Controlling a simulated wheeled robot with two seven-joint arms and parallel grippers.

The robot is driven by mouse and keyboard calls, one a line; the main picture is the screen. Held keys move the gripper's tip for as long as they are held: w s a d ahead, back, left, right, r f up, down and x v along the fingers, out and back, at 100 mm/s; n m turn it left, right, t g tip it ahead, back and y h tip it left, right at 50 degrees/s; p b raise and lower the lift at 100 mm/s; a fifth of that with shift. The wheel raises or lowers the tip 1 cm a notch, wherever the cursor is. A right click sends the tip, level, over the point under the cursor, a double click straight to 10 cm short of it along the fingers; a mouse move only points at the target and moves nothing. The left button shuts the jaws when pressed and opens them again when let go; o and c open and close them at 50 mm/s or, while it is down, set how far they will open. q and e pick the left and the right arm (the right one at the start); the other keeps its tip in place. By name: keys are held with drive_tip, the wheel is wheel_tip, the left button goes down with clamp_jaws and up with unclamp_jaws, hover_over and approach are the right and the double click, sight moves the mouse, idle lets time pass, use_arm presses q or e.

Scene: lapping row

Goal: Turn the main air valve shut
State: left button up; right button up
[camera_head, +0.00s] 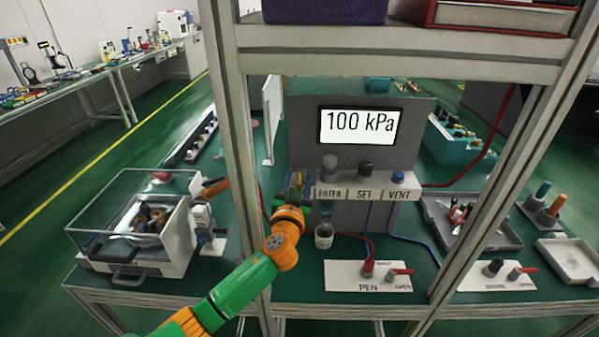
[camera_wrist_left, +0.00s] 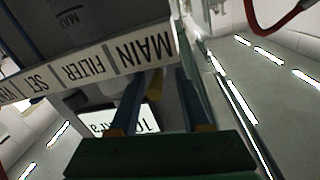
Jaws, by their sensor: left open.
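The grey panel (camera_head: 368,192) has a display (camera_head: 359,126) that reads 100 kPa and a label strip with FILTER, SET and VENT. In the left wrist view the MAIN label (camera_wrist_left: 148,49) shows upside down at the end of this strip. My left gripper (camera_head: 297,184) is at the strip's left end and hides the MAIN label in the head view. In the left wrist view its fingers (camera_wrist_left: 156,78) are apart, with a small yellowish piece, probably the main valve's handle (camera_wrist_left: 146,86), showing between them. I cannot tell whether they touch it. My right gripper is not in view.
Beside the valve stand a dark SET knob (camera_head: 365,168) and a blue VENT knob (camera_head: 397,177). Frame posts (camera_head: 236,130) stand close to my left arm. A clear-lidded box (camera_head: 135,225) is at left. A PEN plate with a red lever (camera_head: 399,271) lies in front.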

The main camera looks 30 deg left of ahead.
use_arm(q)
drive_tip(key=shift+x, duration=1.4)
drive_tip(key=shift+f, duration=0.1)
drive_tip(key=shift+s, duration=0.1)
clamp_jaws()
drive_tip(key=shift+f+n+y+b, duration=0.2)
drive_tip(key=shift+n+y+b, duration=0.25)
drive_tip(key=shift+b, duration=0.45)
drive_tip(key=shift+r+n+g+y, duration=0.1)
drive_tip(key=shift+n+g+y, duration=0.15)
drive_tip(key=shift+g+y, duration=0.25)
drive_tip(key=shift+r, duration=0.2)
unclamp_jaws()
